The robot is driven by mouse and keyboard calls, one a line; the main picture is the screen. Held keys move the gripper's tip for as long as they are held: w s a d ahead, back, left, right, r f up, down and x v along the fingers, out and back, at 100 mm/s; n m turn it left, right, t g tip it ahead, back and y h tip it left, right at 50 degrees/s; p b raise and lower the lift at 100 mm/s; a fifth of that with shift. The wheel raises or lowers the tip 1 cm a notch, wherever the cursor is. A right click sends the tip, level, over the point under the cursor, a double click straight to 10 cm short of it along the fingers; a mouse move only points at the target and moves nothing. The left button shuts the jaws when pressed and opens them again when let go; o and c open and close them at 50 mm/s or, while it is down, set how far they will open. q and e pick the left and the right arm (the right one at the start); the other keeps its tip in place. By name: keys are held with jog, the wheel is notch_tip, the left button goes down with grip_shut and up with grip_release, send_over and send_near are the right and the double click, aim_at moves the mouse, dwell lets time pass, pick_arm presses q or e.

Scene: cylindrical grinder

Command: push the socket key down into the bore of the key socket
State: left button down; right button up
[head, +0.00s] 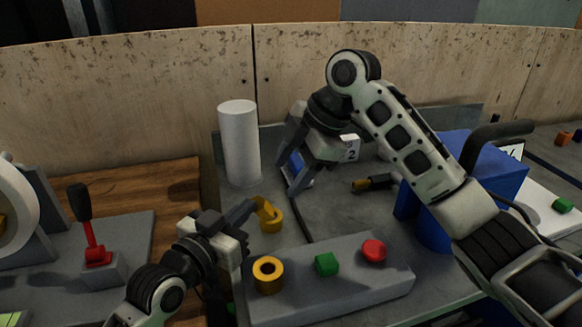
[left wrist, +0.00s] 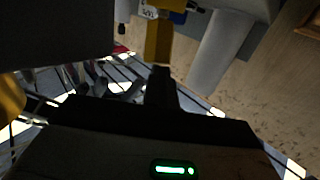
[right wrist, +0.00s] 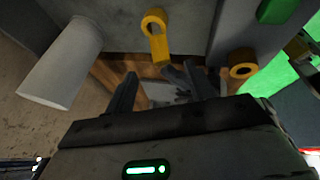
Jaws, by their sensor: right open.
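The yellow socket key (head: 271,220) has a bar and a ring-shaped end. My left gripper (head: 250,210) is shut on the bar, with the ring end pointing away from the fingers. The key also shows in the left wrist view (left wrist: 158,42) and the right wrist view (right wrist: 158,45). The key socket (head: 267,275) is a yellow ring with a dark bore on the grey control box, nearer than the key and apart from it. It also shows in the right wrist view (right wrist: 242,66). My right gripper (head: 295,165) is open and empty, beyond the key.
The grey control box (head: 340,295) also carries a green button (head: 326,264) and a red button (head: 373,250). A white cylinder (head: 239,145) stands behind my left gripper. A red lever with a black knob (head: 88,225) is at left. A blue housing (head: 455,180) stands at right.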

aim_at(269, 204)
pick_arm(q)
jog(key=shift+d+f, duration=0.1)
jog(key=shift+f, duration=0.6)
pick_arm(e)
jog(key=shift+f, duration=0.1)
jog(key=x, duration=1.2)
jog(key=shift+w+a, duration=0.1)
jog(key=c, duration=1.1)
pick_arm(q)
jog(key=shift+r, duration=0.75)
jog(key=v, duration=1.2)
jog(key=shift+r, duration=0.2)
